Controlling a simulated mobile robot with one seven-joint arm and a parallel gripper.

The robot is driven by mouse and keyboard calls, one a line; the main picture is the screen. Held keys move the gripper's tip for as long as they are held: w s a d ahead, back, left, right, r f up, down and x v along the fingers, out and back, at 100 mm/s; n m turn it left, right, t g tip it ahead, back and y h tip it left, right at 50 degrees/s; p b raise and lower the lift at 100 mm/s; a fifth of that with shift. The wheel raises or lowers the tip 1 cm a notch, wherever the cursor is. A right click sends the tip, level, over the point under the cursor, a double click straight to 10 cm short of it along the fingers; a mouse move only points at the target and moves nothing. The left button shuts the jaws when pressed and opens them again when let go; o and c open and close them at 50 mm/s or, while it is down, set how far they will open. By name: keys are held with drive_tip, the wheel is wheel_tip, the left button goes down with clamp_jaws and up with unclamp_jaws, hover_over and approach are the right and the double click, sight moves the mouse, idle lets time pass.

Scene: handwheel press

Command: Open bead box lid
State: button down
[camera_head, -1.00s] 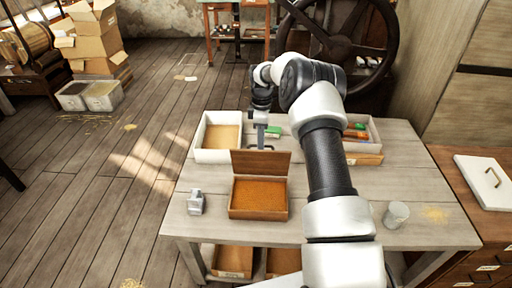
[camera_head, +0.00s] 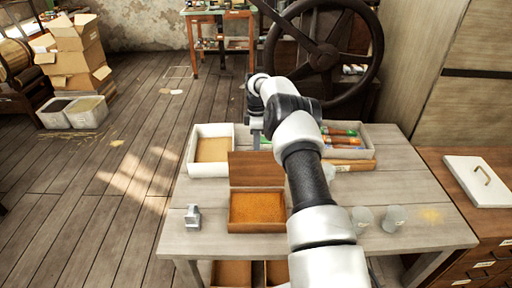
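The bead box (camera_head: 257,226) is a wooden box on the table, filled with orange-brown beads. Its lid (camera_head: 256,169) stands raised at the box's back edge, so the inside shows from above. My gripper (camera_head: 256,143) is behind the lid, pointing down near the table's back edge. It looks apart from the lid, but its fingertips are small and partly hidden, so I cannot tell whether it is open or shut.
A white tray (camera_head: 192,160) stands at the table's back left, and a tray with colored items (camera_head: 369,139) at the back right. A metal block (camera_head: 193,217) is left of the box. Clear cups (camera_head: 394,219) stand at right. A large handwheel (camera_head: 325,56) rises behind.

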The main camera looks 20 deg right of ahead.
drive_tip(key=shift+s+f, duration=0.35)
drive_tip(key=shift+f, duration=0.1)
drive_tip(key=c, duration=1.8)
unclamp_jaws()
drive_tip(key=shift+w, duration=0.1)
drive_tip(key=shift+c, duration=0.2)
drive_tip(key=shift+r, duration=0.15)
drive_tip(key=shift+w, duration=0.1)
drive_tip(key=shift+r, duration=0.25)
wheel_tip(320, 180, up, 17)
drive_tip(key=w+p, duration=0.1)
drive_tip(key=p, duration=0.4)
drive_tip(key=shift+d+p, duration=0.2)
drive_tip(key=shift+p, duration=0.2)
drive_tip(key=shift+f, duration=0.1)
